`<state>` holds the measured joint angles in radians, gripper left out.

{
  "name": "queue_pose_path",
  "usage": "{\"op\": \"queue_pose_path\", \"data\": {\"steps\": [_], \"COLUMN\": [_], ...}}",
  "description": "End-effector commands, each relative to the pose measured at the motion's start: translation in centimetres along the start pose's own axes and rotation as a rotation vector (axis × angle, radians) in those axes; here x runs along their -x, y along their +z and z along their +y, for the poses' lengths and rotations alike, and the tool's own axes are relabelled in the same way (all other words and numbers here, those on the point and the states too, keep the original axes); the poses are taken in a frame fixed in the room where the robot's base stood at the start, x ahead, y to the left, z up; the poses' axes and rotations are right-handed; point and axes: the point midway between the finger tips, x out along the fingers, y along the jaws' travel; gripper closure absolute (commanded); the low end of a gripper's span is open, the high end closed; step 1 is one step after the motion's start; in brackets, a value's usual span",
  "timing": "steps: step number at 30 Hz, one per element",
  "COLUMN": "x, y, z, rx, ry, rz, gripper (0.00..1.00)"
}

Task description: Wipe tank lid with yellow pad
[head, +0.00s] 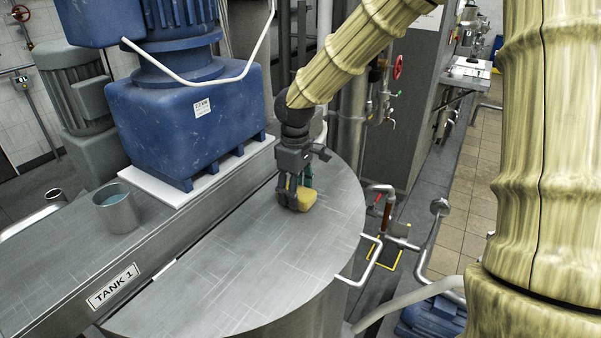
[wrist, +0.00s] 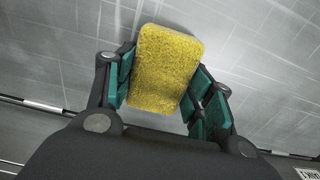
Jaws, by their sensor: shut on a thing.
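The yellow pad (head: 301,199) is at the far right part of the tank lid (head: 245,262), below my gripper (head: 296,182). In the wrist view the pad (wrist: 165,70) sits between the green-lined fingers of my gripper (wrist: 163,85), which is shut on it. The pad is at or just above the lid; I cannot tell if it is pressed on it. The lid is grey brushed metal with pale streaks, and it also shows in the wrist view (wrist: 265,50).
A blue motor housing (head: 195,115) stands on a white plate left of the pad. A raised metal beam with a TANK 1 label (head: 113,287) crosses the tank. A metal cup (head: 118,208) stands on it. Pipes (head: 375,220) rise right of the tank. The lid's front is clear.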

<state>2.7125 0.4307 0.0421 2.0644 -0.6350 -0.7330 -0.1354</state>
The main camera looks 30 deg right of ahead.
Motion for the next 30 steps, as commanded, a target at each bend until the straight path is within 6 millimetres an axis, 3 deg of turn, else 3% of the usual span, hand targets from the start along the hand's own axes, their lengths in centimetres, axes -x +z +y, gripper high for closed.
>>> {"op": "queue_pose_path", "data": {"steps": [8,10,12,30], "x": [-0.1,0.7,2.8,7.8], "y": [-0.8,-0.8,-0.9,-1.6], "z": [-2.1,-2.1,-2.1,-2.6], "rx": [-0.001,0.000,0.002,0.014], "ry": [0.001,0.000,0.002,0.000], "rz": [-0.001,-0.002,0.003,0.000], "gripper": [0.69,0.69,0.69,0.69]}}
